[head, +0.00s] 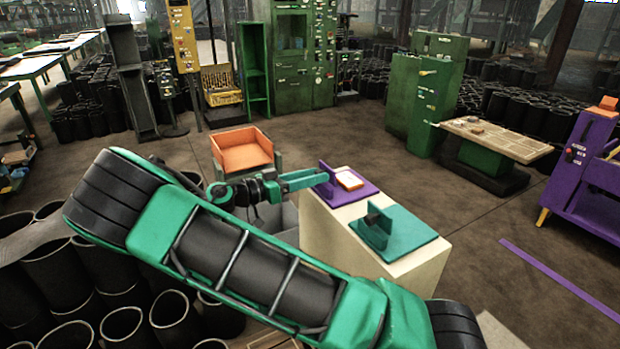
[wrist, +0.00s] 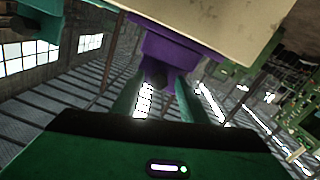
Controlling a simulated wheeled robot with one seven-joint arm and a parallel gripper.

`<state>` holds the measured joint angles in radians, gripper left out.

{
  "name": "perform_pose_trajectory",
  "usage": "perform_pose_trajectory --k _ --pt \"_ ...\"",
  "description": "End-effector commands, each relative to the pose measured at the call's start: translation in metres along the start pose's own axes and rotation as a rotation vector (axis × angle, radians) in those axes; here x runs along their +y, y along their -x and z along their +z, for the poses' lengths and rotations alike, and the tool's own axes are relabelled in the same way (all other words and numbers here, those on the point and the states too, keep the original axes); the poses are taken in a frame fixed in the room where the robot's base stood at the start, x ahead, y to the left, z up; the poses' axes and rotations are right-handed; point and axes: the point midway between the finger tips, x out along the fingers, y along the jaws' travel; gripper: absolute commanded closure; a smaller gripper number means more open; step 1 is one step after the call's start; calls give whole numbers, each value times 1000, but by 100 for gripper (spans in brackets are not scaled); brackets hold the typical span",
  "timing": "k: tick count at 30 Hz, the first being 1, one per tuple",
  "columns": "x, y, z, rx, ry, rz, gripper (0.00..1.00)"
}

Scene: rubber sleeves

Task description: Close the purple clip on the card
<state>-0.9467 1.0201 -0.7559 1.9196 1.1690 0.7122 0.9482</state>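The purple clip (head: 326,181) is a purple base plate with a raised purple flap, near the far left edge of a cream pedestal (head: 330,235). A white card (head: 349,179) with an orange edge lies on the plate, right of the flap. My gripper (head: 318,175) reaches in from the left, close to the flap. In the wrist view the two green fingers stand apart, and a dark knob under the purple clip (wrist: 170,52) shows between or just beyond their tips. I cannot tell whether they touch. Nothing is visibly held.
A teal plate with a dark-ended flap (head: 394,232) lies on the nearer part of the pedestal. An orange tray (head: 241,150) stands behind my arm to the left. Many black rubber sleeves (head: 60,275) fill the lower left. The floor right of the pedestal is mostly clear.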

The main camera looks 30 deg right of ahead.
Motion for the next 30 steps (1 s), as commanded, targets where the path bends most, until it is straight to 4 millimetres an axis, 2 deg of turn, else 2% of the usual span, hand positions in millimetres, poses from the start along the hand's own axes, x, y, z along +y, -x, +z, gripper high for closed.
perform_pose_trajectory --k 6,7,11,12,22,30 --pt "0 0 0 0 0 0 60" --pt "0 0 0 0 0 0 65" --pt "0 0 0 0 0 0 96" --pt "0 0 0 0 0 0 100" --pt "-1 -1 -2 -24 1 -9 100" --pt "0 -6 -7 -143 5 -42 100"
